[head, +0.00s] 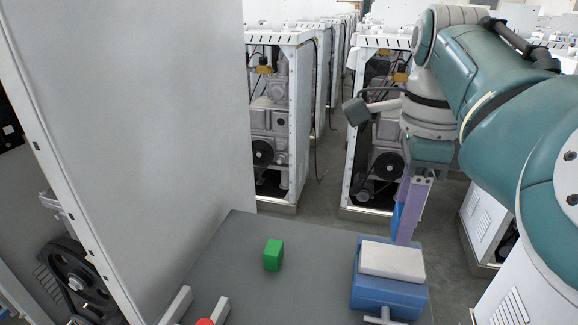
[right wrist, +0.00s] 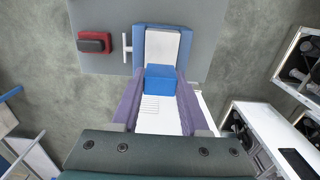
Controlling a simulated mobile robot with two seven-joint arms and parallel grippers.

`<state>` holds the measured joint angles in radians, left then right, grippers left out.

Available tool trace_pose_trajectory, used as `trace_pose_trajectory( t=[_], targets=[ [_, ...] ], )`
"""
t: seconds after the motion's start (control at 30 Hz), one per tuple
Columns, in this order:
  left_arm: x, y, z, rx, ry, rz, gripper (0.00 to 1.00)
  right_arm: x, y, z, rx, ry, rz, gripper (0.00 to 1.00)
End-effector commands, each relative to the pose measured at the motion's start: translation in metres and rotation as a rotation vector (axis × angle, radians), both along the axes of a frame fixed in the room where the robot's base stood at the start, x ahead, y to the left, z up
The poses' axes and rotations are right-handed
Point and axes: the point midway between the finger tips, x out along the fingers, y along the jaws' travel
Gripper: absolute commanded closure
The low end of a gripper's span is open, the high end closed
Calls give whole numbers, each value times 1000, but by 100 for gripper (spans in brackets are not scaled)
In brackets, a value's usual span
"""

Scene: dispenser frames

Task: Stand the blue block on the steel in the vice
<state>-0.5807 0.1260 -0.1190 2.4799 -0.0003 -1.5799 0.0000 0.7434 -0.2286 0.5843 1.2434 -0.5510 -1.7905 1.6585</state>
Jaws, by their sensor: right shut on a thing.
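The blue vice (head: 375,291) stands at the right end of the grey table, with the pale steel block (head: 392,262) in its top. The steel (right wrist: 163,44) and vice (right wrist: 162,28) also show in the right wrist view. My right gripper (head: 408,222) is shut on the blue block (head: 396,219), at the far edge of the steel in the head view. In the right wrist view the blue block (right wrist: 160,80) sits between the purple fingers and overlaps the near end of the steel. I cannot tell whether it touches the steel. My left gripper is not in view.
A green block (head: 273,255) stands on the table (head: 318,262). A red thing (head: 205,322) and pale grey bars show at the bottom edge. A red and black object (right wrist: 95,43) lies beyond the vice handle. A tall grey panel (head: 135,120) stands left.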

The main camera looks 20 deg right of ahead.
Motion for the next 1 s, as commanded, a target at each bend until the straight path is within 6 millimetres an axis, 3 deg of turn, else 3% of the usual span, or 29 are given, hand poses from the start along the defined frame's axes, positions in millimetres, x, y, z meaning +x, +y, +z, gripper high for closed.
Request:
trace_pose_trajectory(
  t=[0.33,0.77,0.8,1.0],
  targets=[
    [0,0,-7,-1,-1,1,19,0,0,-45,0,0,0,100],
    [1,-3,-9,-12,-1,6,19,0,0,-51,-1,-1,-1,100],
    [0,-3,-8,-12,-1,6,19,0,0,-50,-1,-2,-1,51],
    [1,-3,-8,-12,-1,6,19,0,0,-50,-1,-1,-1,29]
  ],
)
